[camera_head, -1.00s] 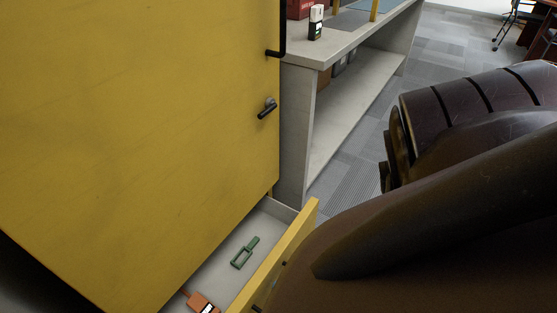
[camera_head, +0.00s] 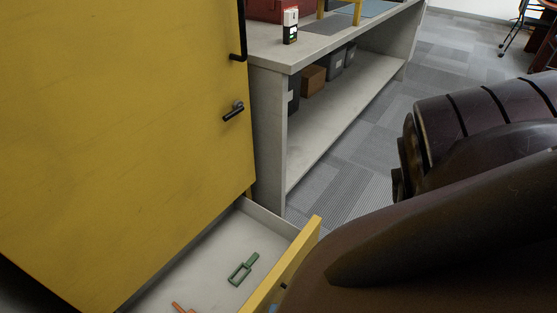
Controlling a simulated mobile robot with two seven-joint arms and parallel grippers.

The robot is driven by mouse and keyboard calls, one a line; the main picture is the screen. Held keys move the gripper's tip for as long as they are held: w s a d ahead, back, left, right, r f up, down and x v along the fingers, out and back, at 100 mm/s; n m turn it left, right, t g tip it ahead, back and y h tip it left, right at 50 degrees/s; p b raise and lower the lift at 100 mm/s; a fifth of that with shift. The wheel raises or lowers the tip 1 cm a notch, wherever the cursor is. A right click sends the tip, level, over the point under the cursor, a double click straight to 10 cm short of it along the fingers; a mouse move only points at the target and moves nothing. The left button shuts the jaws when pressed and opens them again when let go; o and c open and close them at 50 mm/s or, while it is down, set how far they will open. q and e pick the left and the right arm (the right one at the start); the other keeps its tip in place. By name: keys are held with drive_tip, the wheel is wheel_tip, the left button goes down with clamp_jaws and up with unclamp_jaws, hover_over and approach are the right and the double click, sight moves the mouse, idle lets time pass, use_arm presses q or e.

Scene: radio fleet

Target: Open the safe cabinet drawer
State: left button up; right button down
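The yellow safe cabinet (camera_head: 120,130) fills the left of the head view, its upper door shut with a black handle (camera_head: 233,111). Its bottom drawer (camera_head: 186,269) is pulled out, and its yellow front panel (camera_head: 300,257) stands clear of the cabinet. Inside lie a green tool-like item (camera_head: 243,268) and part of an orange item (camera_head: 180,308) cut off by the lower picture edge. My dark right arm covers the lower right and hides part of the drawer front. Neither gripper can be seen.
A grey workbench (camera_head: 270,150) stands right behind the cabinet, with a small black-and-white box (camera_head: 290,25) on top and several boxes on its shelf. Carpeted floor (camera_head: 380,140) is open to the right of the bench. A chair (camera_head: 520,22) stands at the far right.

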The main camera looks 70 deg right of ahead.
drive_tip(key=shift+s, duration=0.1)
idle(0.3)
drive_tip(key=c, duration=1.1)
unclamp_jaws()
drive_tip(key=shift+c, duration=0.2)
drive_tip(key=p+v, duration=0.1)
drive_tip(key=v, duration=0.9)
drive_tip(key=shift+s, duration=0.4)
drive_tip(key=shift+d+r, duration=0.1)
